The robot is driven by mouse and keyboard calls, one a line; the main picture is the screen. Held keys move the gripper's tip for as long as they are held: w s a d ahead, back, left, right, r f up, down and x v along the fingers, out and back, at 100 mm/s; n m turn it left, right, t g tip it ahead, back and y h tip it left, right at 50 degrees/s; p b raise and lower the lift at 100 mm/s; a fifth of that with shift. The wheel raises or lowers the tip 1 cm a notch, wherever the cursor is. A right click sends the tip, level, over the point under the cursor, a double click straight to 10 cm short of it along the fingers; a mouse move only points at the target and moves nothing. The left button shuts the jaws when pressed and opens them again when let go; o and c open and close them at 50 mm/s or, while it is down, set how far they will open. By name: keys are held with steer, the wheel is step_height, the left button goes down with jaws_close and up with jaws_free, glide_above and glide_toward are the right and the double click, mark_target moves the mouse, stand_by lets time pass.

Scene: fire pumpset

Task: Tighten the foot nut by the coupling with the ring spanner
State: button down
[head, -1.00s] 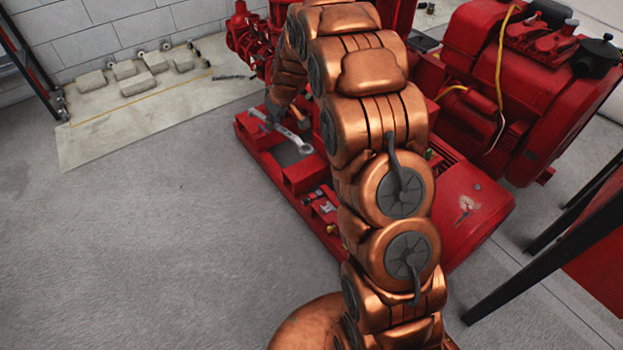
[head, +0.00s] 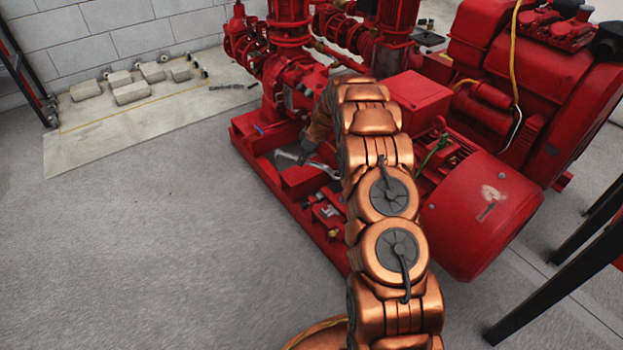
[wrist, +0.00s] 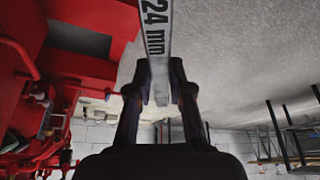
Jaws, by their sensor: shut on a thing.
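My gripper (wrist: 160,88) is shut on the ring spanner (wrist: 156,35), a flat grey bar marked "24 mm" that runs up out of the wrist view. In the head view the spanner (head: 288,156) shows as a short light bar low over the red base frame (head: 272,178), left of my arm. My gripper (head: 311,146) is partly hidden there by my own wrist. I cannot tell whether the spanner touches the frame. The foot nut and the coupling cannot be made out; my arm covers part of that area.
Small metal fittings (head: 326,211) sit on the near side of the frame. A red motor (head: 485,210) stands to the right, red pump pipework (head: 290,65) behind. Grey blocks (head: 131,92) lie on a pale slab at the back left. The left floor is clear.

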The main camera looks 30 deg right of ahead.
steer(key=d+f+b, duration=0.2)
steer(key=d+f, duration=0.1)
steer(key=f, duration=0.3)
steer(key=shift+f+n+b, duration=0.25)
steer(key=shift+n+b, duration=0.1)
steer(key=shift+n, duration=0.05)
steer(key=shift+d+f+b, duration=0.1)
steer(key=shift+b, duration=0.3)
steer(key=shift+f+b, duration=1)
steer(key=shift+f, duration=1.4)
steer(key=shift+f+b, duration=0.6)
steer(key=shift+f, duration=0.75)
steer(key=shift+s+a+n+y+b, duration=0.25)
steer(key=shift+s+n+y+b, duration=0.05)
steer(key=shift+b, duration=0.25)
steer(key=shift+r, duration=0.15)
steer(key=shift+r+p, duration=0.4)
steer(key=shift+r, duration=2.05)
